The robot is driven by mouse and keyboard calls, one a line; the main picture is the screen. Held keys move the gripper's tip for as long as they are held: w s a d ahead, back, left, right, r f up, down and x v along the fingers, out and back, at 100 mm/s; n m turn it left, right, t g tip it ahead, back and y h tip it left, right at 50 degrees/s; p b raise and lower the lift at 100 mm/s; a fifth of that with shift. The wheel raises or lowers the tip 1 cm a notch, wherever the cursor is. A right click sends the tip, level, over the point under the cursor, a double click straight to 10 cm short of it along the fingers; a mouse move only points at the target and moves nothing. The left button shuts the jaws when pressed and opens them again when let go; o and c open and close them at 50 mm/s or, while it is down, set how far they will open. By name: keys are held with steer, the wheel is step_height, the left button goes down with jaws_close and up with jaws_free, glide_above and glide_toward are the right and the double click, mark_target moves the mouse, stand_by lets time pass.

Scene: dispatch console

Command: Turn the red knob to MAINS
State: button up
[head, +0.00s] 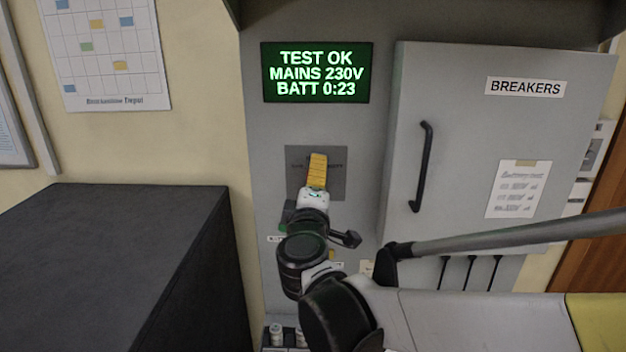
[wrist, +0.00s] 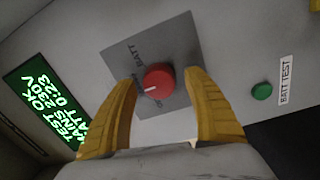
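The red knob (wrist: 160,76) sits on a grey plate (wrist: 180,42) in the wrist view. A white mark on its face points toward the left finger, at the picture's lower left. One label reads BATT; other lettering is partly hidden or too blurred to read, so I cannot tell the mark's setting. My gripper (wrist: 159,78) is open, a finger on either side of the knob with gaps between. In the head view my gripper (head: 318,158) covers the knob in front of the plate (head: 338,184).
A green display (head: 317,72) reads TEST OK, MAINS 230V, BATT 0:23. A green button (wrist: 262,92) labelled BATT TEST is near the plate. The breakers door (head: 460,130) with a black handle (head: 421,167) stands right. A dark box (head: 110,260) fills the lower left.

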steer(key=shift+s, duration=0.1)
steer(key=s, duration=1.2)
steer(key=shift+a+f, duration=0.3)
steer(key=shift+a, duration=0.05)
steer(key=shift+w, duration=0.1)
steer(key=s+d+f+m+g+h+b, duration=0.2)
steer(key=d+f+m+g, duration=0.2)
steer(key=d+f, duration=0.45)
steer(key=s+d+f+m+g+h+b, duration=0.1)
steer(key=s+d+f+m+g+b, duration=0.25)
steer(key=d+f, duration=0.5)
steer(key=s+d+f+m+g+y+b, duration=0.2)
steer(key=s+f+m+g+y+b, duration=0.1)
steer(key=s+f+m, duration=0.4)
steer(key=s+f+g+y, duration=0.1)
steer(key=s+f, duration=0.1)
steer(key=shift+s+d, duration=0.2)
steer(key=shift+s, duration=0.15)
steer(key=shift+m, duration=0.25)
